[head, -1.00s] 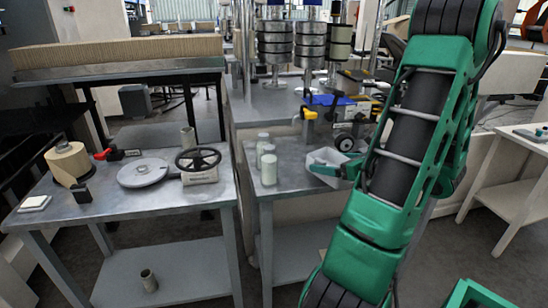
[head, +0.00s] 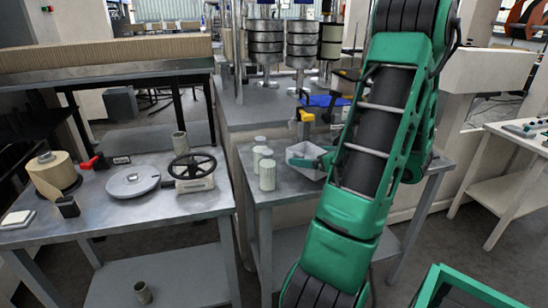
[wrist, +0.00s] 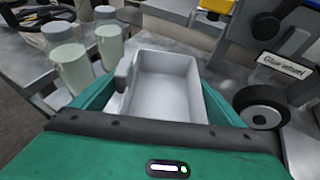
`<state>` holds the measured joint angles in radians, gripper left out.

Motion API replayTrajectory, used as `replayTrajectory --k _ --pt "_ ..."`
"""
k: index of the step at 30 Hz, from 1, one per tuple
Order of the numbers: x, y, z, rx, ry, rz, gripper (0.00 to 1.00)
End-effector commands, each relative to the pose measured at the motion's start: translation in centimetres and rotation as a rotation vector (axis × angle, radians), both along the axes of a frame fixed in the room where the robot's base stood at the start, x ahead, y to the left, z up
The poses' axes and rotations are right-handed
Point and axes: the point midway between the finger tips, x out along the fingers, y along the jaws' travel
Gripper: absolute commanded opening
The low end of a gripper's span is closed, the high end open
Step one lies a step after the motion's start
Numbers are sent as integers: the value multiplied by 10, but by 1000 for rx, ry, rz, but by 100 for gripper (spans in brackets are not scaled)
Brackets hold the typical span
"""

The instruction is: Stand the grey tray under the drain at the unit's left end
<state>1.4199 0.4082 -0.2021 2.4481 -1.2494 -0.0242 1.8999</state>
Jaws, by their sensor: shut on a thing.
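The grey tray (head: 303,157) is a small open box over the grey bench, just right of the pale jars. My gripper (head: 326,162) is shut on it from the right in the head view. In the wrist view the empty tray (wrist: 165,90) sits between my green fingers, looking roughly level. I cannot tell whether its base touches the bench. A yellow fitting (head: 306,116) stands behind and above the tray at the unit's edge; I cannot tell whether it is the drain. My arm hides much of the unit to the right.
The left table (head: 120,215) holds a handwheel (head: 194,163), a disc and a roll.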

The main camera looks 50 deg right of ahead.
Motion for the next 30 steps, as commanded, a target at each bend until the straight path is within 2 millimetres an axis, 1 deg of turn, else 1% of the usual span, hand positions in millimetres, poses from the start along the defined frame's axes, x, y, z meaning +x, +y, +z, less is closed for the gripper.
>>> replayTrajectory --k 1,3,12,15,18,26,29,30 --pt "13 0 0 -3 -1 7 69" --pt "29 -4 0 -3 -1 7 69" --pt "97 -14 1 -4 -2 5 69" --pt "117 -17 1 -3 -2 4 69" --pt "130 -20 1 -2 -2 3 69" --pt "146 -22 1 -1 -2 3 69" --pt "158 -23 0 -1 -1 4 69" --pt "155 -24 -10 4 1 -1 69"
